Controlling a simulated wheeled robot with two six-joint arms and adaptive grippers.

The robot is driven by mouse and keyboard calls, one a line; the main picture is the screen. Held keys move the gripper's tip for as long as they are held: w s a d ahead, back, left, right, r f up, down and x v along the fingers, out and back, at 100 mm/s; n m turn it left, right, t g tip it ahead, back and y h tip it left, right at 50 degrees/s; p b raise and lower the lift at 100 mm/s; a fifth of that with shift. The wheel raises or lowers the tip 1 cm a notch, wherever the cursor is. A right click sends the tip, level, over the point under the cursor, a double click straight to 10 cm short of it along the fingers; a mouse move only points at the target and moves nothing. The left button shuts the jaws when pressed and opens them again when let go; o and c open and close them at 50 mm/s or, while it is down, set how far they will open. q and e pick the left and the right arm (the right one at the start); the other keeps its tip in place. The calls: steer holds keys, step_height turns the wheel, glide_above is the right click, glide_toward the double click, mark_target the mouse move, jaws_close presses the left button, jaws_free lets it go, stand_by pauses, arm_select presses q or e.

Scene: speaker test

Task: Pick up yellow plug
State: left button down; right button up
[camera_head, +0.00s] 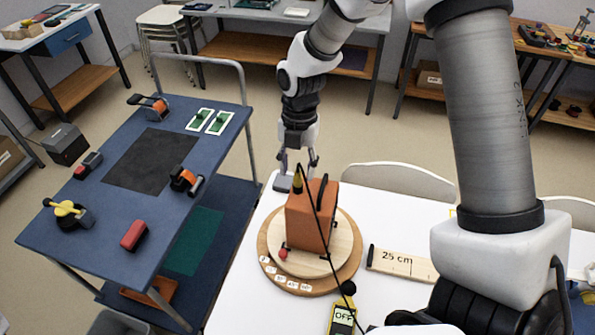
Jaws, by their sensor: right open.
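A small yellow plug (297,184) with a black cable stands at the top left edge of an orange box (305,222). The box has a black strap handle and sits on a round wooden turntable (346,262) on the white table. My right gripper (298,168) points down at the back left of the box, its fingers apart. In the picture the plug's tip lies between and just below the fingers; I cannot tell the exact depth gap. No grip on the plug shows. My left gripper is not in view.
A yellow meter marked OFF (341,319) and a "25 cm" wooden ruler (402,263) lie on the white table. A blue cart (110,240) with clamps and small parts stands at left. White chairs (385,180) stand behind the table.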

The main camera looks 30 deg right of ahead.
mark_target(298, 171)
steer(key=f, duration=0.4)
steer(key=shift+w+d+p, duration=0.25)
steer(key=shift+p, duration=0.05)
steer(key=shift+w+f, duration=0.1)
steer(key=shift+s+a+r, duration=0.2)
steer(key=shift+s+r, duration=0.05)
steer(key=shift+s, duration=0.1)
jaws_close()
steer(key=shift+w+d, duration=0.1)
